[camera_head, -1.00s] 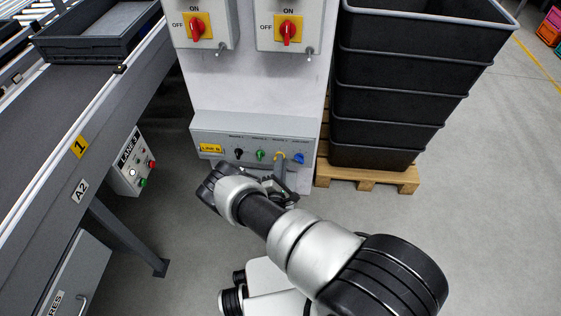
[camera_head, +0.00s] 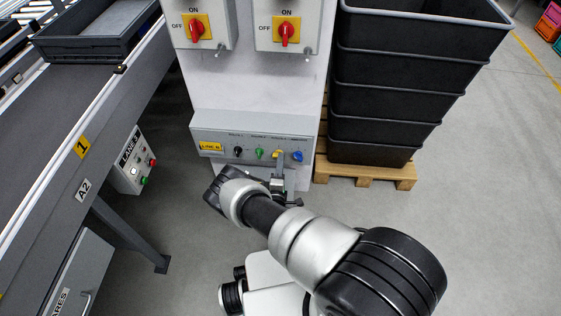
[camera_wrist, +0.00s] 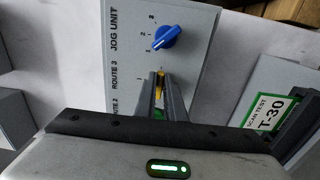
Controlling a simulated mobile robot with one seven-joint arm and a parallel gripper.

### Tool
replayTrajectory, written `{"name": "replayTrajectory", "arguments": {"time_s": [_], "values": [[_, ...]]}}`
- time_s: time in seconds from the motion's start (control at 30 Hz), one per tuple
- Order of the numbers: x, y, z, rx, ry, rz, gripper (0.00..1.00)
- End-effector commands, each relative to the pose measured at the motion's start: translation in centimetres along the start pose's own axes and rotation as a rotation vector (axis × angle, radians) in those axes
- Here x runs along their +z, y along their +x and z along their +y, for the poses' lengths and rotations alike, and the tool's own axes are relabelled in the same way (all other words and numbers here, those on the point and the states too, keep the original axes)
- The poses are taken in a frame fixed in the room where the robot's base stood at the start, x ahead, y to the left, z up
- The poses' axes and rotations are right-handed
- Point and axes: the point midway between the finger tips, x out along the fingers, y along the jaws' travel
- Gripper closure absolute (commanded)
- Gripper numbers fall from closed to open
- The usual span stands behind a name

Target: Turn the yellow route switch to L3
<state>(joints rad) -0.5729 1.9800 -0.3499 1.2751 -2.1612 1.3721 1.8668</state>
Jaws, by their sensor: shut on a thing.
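The yellow route switch (camera_head: 277,153) sits on a grey panel (camera_head: 222,133) low on the white cabinet, between a green knob (camera_head: 259,153) and a blue knob (camera_head: 297,156). My gripper (camera_head: 279,160) reaches up to it from below. In the wrist view my gripper (camera_wrist: 160,84) is shut on the yellow switch (camera_wrist: 159,88), of which only a thin strip shows between the fingers. The blue knob (camera_wrist: 166,37) lies just beyond the fingertips, beside the "JOG UNIT" label. The fingers hide most of the yellow switch and its position marks, so I cannot read its setting.
A black knob (camera_head: 238,152) is at the panel's left. Two red rotary switches (camera_head: 194,28) (camera_head: 287,33) are above. Stacked black crates (camera_head: 385,105) on a pallet (camera_head: 365,172) stand right. A conveyor (camera_head: 60,150) and lane box (camera_head: 134,165) stand left.

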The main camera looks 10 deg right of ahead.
Motion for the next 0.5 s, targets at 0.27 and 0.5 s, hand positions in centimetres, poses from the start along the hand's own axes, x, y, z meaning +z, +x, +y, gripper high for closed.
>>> {"name": "replayTrajectory", "arguments": {"time_s": [0.27,0.5], "values": [[-0.04,0.12,0.07,0.002,0.008,0.000,1.00],[-0.04,0.11,0.07,0.002,0.008,0.000,0.74]]}}
